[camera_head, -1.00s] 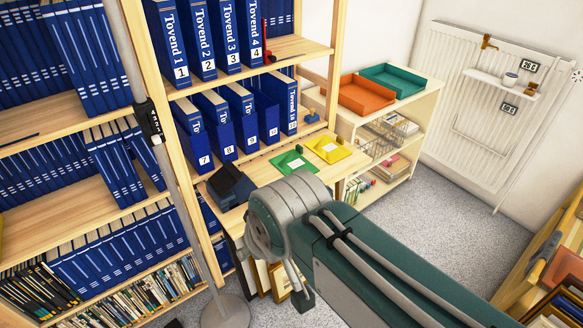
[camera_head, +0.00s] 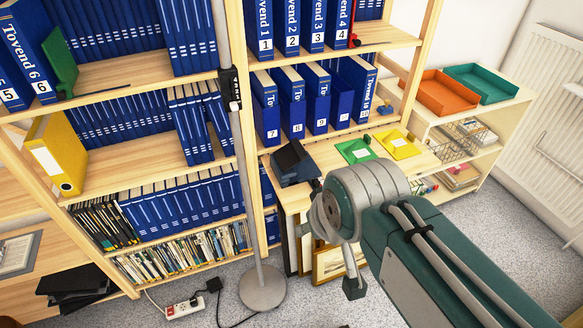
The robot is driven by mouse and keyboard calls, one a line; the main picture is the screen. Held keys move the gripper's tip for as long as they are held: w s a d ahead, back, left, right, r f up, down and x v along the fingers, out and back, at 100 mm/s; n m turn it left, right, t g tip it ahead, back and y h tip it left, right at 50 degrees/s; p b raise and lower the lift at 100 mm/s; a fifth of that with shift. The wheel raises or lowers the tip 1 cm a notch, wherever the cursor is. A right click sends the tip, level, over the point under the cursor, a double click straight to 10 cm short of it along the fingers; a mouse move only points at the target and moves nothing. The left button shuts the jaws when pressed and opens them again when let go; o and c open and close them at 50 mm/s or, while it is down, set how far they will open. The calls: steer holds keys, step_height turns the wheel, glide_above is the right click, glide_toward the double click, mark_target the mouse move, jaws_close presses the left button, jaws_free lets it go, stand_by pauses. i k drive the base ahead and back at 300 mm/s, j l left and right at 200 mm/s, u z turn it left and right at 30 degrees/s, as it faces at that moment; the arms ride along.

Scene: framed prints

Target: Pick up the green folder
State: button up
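A green folder (camera_head: 60,62) stands upright and slightly turned on an upper shelf at the far left, beside the blue binder numbered 6 (camera_head: 25,55). A flat green item with a white label (camera_head: 356,150) lies on the desk behind my arm, beside a similar yellow one (camera_head: 398,144). My arm reaches in from the lower right, well to the right of the green folder. A dark end piece of my gripper (camera_head: 353,287) hangs below the grey joint. Its fingers cannot be made out, and nothing is seen held.
A floor-standing pole (camera_head: 238,150) with a round base (camera_head: 262,289) rises in front of the shelves. A yellow binder (camera_head: 57,155) sits on the shelf below the green folder. A power strip with cables (camera_head: 186,306) lies on the carpet. Orange (camera_head: 441,92) and teal (camera_head: 481,83) trays top the right cabinet.

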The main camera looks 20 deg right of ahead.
mark_target(355, 151)
steer(key=i+l, duration=0.15)
steer(key=l, duration=0.25)
steer(key=i+l, duration=0.1)
steer(key=l, duration=0.3)
steer(key=i+l, duration=0.15)
steer(key=l, duration=0.25)
steer(key=i+l, duration=0.1)
steer(key=l, duration=0.3)
steer(key=i+l, duration=0.15)
steer(key=l, duration=0.25)
steer(key=i+l, duration=0.15)
steer(key=l, duration=0.25)
steer(key=j+u, duration=0.05)
